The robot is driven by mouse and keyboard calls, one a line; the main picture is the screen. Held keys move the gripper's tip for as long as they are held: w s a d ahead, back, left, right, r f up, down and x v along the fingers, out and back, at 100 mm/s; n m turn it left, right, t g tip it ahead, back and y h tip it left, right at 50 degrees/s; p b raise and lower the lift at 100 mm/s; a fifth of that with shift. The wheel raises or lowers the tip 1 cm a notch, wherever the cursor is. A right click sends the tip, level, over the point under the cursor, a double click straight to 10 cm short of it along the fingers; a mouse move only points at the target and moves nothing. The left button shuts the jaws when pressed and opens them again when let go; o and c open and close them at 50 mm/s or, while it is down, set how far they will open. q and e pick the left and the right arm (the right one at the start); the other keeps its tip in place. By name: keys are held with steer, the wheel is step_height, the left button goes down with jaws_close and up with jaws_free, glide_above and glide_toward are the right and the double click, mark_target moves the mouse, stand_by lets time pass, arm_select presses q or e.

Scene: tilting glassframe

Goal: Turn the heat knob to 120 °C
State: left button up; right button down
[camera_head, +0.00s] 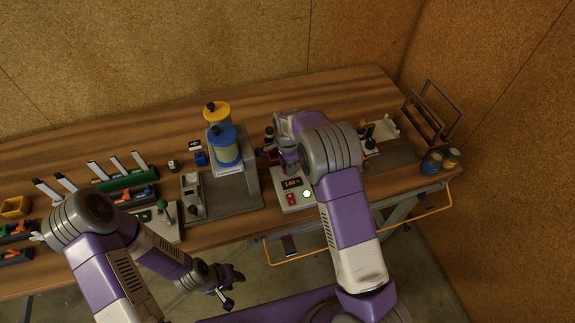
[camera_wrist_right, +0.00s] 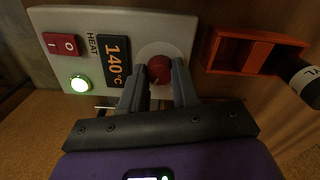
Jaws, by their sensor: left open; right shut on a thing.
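The heat control panel (camera_head: 284,199) is a pale plate on the bench, and it also shows in the right wrist view (camera_wrist_right: 90,20). Its display (camera_wrist_right: 116,60) reads 140 °C beside the word HEAT. The red knob (camera_wrist_right: 160,68) sits right of the display on a round pale base. My right gripper (camera_wrist_right: 159,82) is shut on the red knob, one finger at each side. In the head view my right arm hides the knob. My left gripper (camera_head: 228,291) is open and empty, in front of the bench's front edge.
A red I/O switch (camera_wrist_right: 62,43) and a lit green lamp (camera_wrist_right: 80,84) are on the panel. An orange-red tray (camera_wrist_right: 230,52) lies beside it. Blue and yellow canisters (camera_head: 224,145) stand left of my right arm. Tins (camera_head: 432,163) and a frame stand at the right.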

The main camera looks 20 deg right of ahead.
steer(key=shift+n, duration=0.4)
steer(key=n, duration=1)
steer(key=shift+n, duration=0.4)
steer(key=shift+r, duration=0.1)
steer(key=c, duration=1.1)
jaws_free()
step_height(320, 180, up, 8)
steer(key=shift+f, duration=0.25)
steer(key=shift+s+f, duration=0.1)
